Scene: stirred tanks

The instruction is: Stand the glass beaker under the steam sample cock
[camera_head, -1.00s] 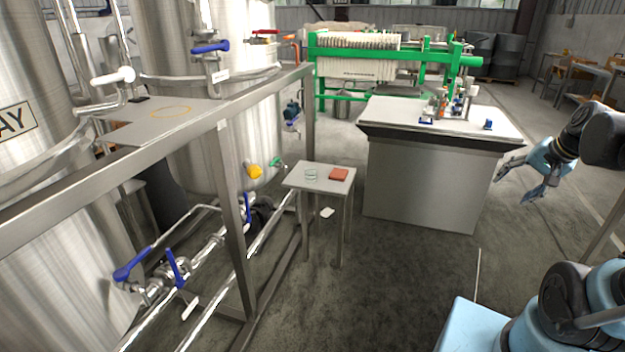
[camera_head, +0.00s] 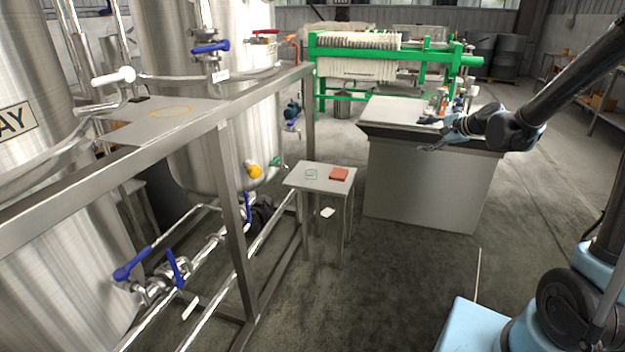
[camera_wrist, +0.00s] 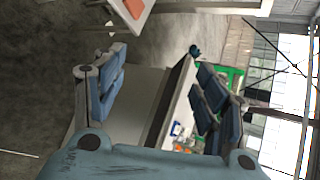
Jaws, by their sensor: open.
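A small clear glass beaker (camera_head: 311,175) stands on the small grey side table (camera_head: 322,187), left of a red block. A white-handled valve (camera_head: 115,76) and a blue-handled valve (camera_head: 210,47) are on the tank piping near a flat metal shelf (camera_head: 135,130) marked with a yellow ring (camera_head: 170,112). I cannot read which valve is the steam sample cock. My gripper (camera_head: 428,134) is open and empty, over the front edge of the grey workbench, right of the beaker and apart from it. Its spread fingers also show in the wrist view (camera_wrist: 160,85).
A steel frame rail (camera_head: 150,145) runs in front of the tanks. The red block (camera_head: 339,174) lies near the beaker. Bottles (camera_head: 441,98) stand on the workbench (camera_head: 430,185). Lower pipes carry blue levers (camera_head: 135,262). The floor between side table and my base is clear.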

